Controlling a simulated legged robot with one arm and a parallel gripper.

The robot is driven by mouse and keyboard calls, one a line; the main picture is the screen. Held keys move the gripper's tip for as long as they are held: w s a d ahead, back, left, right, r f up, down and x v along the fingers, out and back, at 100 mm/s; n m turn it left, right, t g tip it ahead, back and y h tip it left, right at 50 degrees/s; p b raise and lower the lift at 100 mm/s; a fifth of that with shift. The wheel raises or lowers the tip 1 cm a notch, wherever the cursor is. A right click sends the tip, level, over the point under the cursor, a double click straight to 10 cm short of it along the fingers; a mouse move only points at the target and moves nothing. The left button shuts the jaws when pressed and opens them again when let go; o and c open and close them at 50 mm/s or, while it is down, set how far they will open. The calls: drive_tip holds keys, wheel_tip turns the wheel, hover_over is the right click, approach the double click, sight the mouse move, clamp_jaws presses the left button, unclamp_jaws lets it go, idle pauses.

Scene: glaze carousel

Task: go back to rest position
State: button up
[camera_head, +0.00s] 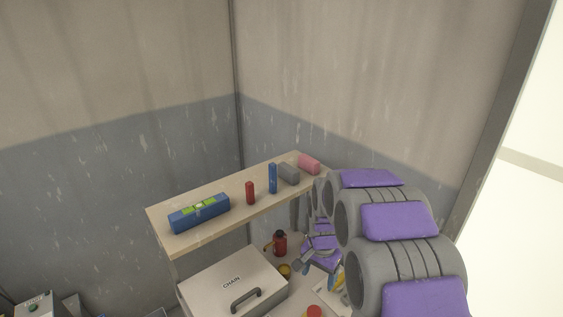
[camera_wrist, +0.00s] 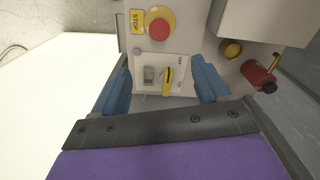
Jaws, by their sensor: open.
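My gripper (camera_wrist: 164,88) shows in the wrist view with its two blue fingers apart and nothing between them but the view of a control panel (camera_wrist: 183,62). The panel lies beyond the fingertips and carries a yellow rotary switch (camera_wrist: 168,75), a grey rocker switch (camera_wrist: 148,74) and a red button (camera_wrist: 160,25) beside a yellow STOP label (camera_wrist: 137,21). Whether a finger touches the panel I cannot tell. In the head view my arm comes in from the lower right and reaches down beside the shelf, and the gripper end is partly hidden.
A wooden shelf (camera_head: 168,240) holds a blue spirit level (camera_head: 199,214), a red cylinder (camera_head: 250,193), a blue upright piece (camera_head: 273,178), a grey block (camera_head: 289,174) and a pink block (camera_head: 309,164). Below are a white CHAIN box (camera_head: 215,280), a red bottle (camera_head: 280,243) and a brass knob (camera_head: 284,270).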

drive_tip(key=s+r+n, duration=0.2)
drive_tip(key=s+r, duration=0.2)
drive_tip(key=s, duration=0.7)
drive_tip(key=s+r+n+g, duration=0.1)
drive_tip(key=s+r+n, duration=0.2)
drive_tip(key=s, duration=0.9)
drive_tip(key=s+a+r+n, duration=0.1)
drive_tip(key=s+r+n, duration=0.2)
drive_tip(key=s, duration=0.8)
wheel_tip(320, 180, up, 2)
drive_tip(key=shift+s+r+g, duration=0.2)
drive_tip(key=shift+s+g, duration=0.15)
drive_tip(key=shift+g, duration=0.05)
idle(1.6)
